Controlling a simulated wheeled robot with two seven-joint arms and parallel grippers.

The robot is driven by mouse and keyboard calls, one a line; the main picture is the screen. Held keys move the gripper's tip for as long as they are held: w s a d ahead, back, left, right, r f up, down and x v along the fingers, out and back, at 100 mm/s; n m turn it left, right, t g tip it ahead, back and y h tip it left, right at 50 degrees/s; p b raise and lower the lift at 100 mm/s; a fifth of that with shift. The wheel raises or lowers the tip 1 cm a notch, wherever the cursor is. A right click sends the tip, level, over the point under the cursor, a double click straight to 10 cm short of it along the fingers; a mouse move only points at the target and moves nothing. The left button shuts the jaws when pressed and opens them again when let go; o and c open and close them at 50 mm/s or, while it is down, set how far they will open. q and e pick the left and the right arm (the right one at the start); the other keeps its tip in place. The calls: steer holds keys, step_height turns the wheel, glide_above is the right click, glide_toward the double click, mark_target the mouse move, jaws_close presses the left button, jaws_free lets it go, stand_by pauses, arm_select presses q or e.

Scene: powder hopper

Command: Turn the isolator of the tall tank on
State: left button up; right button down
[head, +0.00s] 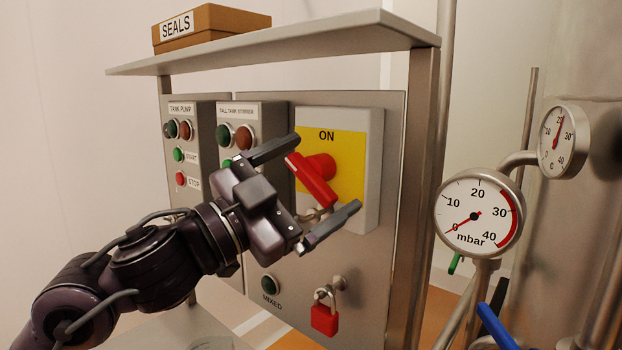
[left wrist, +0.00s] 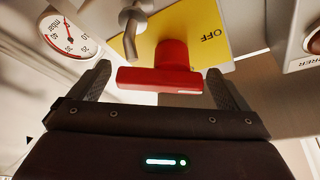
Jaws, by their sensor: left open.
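The isolator is a red handle (head: 312,180) on a yellow plate (head: 345,150) in a pale grey housing (head: 368,195). ON is printed at the plate's top in the head view. The handle slants from upper left to lower right, not upright under ON. My left gripper (head: 328,171) is open, one finger above left of the handle and one below right. In the left wrist view the red handle (left wrist: 160,78) lies across between the open fingers, with gaps at both sides. The OFF mark (left wrist: 211,34) shows there upside down.
A grey metal hasp or hook (left wrist: 130,32) sits close beside the handle. A red padlock (head: 325,317) hangs from a peg lower on the cabinet. A mbar gauge (head: 478,210) and pipes stand at right. A shelf (head: 300,48) with a SEALS box (head: 210,27) overhangs the panel.

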mark_target(304, 184)
arm_select(q)
steer(key=b+v, duration=0.3)
steer(key=v, duration=0.3)
steer(key=shift+s+a+f, duration=0.2)
steer(key=shift+a+f, duration=0.05)
steer(key=shift+a, duration=0.05)
steer(key=shift+s+a, duration=0.3)
steer(key=shift+r, duration=0.1)
